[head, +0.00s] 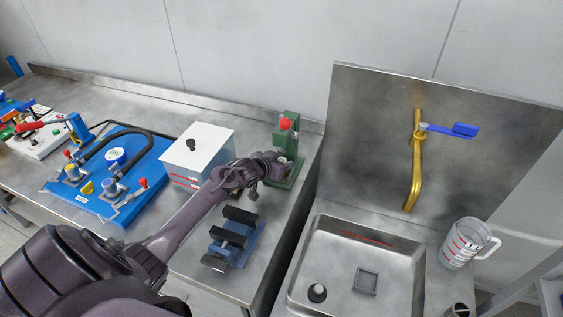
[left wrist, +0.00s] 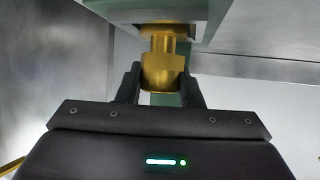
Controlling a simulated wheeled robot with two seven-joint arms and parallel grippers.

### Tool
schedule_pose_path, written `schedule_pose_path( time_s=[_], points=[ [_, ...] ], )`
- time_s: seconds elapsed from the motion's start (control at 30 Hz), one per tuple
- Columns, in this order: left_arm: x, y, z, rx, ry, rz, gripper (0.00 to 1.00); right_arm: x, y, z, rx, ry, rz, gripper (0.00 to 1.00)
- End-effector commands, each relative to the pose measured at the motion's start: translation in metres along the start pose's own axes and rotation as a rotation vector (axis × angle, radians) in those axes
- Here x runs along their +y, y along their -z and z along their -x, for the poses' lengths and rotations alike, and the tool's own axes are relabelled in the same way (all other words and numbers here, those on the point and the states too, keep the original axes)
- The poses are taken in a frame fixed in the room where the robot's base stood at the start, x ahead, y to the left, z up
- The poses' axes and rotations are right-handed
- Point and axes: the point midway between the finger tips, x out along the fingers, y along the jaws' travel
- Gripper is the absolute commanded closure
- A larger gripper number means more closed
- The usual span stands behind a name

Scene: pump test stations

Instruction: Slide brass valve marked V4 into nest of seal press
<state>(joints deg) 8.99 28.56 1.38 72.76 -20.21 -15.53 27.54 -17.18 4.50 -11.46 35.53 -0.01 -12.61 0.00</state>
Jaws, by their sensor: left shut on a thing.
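The seal press (head: 292,172) is a green stand with a red knob, at the back right corner of the bench in the head view. My left gripper (head: 273,165) is right at its front. In the left wrist view the left gripper (left wrist: 161,82) is shut on the brass valve (left wrist: 164,66), with one dark finger on each side. The valve's far end meets or lies just under a green part of the press; whether it is seated in the nest I cannot tell. No V4 mark is legible. In the head view the gripper hides the valve. My right gripper is not in view.
A white box with a black knob (head: 192,145) stands left of my forearm. A blue stand with black bars (head: 236,240) is in front of the press. A blue pump board (head: 105,170) lies further left. A sink (head: 355,265) is right of the bench, past a gap.

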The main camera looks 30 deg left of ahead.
Motion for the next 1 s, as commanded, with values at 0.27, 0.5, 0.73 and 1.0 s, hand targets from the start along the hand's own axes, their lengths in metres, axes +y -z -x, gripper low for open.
schedule_pose_path(
  time_s=[0.27, 0.5, 0.73, 1.0],
  points=[
    [0.0000, 0.0005, -0.0005, 0.003, 0.000, 0.000, 0.96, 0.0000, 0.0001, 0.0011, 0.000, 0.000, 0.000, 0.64],
    [-0.0001, 0.0004, -0.0004, 0.002, 0.000, 0.000, 0.51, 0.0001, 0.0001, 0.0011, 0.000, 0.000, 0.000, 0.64],
    [-0.0001, -0.0004, -0.0004, 0.001, 0.000, 0.000, 0.41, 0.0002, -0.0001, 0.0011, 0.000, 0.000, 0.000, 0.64],
    [0.0002, 0.0025, 0.0012, -0.001, -0.001, -0.001, 0.41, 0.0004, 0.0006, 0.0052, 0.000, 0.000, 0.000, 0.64]
  ],
)
